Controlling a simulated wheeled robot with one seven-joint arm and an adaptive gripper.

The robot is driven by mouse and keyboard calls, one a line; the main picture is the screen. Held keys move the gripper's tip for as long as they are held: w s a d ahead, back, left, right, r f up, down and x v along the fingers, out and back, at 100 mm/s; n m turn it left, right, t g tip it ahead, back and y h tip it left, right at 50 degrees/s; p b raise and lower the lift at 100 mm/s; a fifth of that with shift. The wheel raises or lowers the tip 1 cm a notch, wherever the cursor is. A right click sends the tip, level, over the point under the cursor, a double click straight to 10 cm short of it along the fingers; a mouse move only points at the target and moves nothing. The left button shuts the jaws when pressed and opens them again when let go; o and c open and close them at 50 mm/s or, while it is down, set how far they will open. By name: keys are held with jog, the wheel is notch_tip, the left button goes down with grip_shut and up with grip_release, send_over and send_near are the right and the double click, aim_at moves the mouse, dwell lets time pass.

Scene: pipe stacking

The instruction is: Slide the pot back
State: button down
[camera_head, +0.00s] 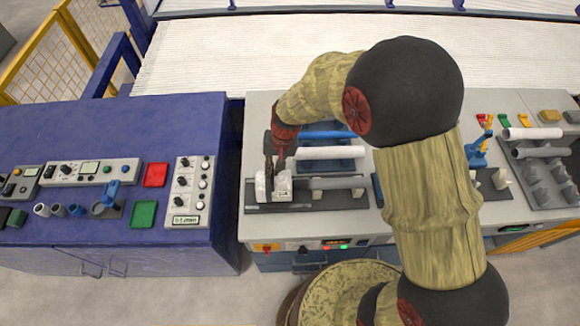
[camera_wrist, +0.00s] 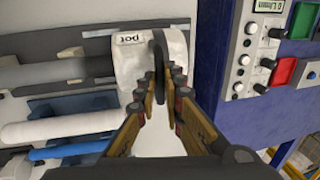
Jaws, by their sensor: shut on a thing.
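The pot is a white block with the label "pot" (camera_head: 283,188), at the left end of a dark base plate (camera_head: 318,203) on the grey workbench. In the wrist view the white pot (camera_wrist: 128,58) is at the top centre with its label readable. My gripper (camera_head: 271,172) reaches down to the pot from above. In the wrist view my gripper's fingers (camera_wrist: 160,75) close together on a dark upright part of the pot. A grey pipe (camera_head: 338,183) lies to the right of the pot, in line with it. The fingertips partly hide the pot's middle.
A white pipe (camera_head: 330,152) and a blue pipe (camera_head: 325,134) lie behind the pot. A blue cabinet (camera_head: 110,115) with a control panel (camera_head: 189,192) stands at the left. A pipe rack (camera_head: 545,175) is at the far right. My arm covers the bench's middle right.

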aim_at(263, 180)
jog(key=a, duration=0.3)
jog(key=shift+w+a, duration=0.15)
jog(key=shift+a, duration=0.2)
jog(key=shift+r, duration=0.1)
jog(key=c, duration=2)
grip_release()
jog(key=shift+a, duration=0.15)
jog(key=shift+o, duration=0.5)
notch_tip(263, 180, up, 12)
jog(key=d, duration=0.2)
jog(key=shift+d+f, duration=0.2)
jog(key=shift+d, duration=0.05)
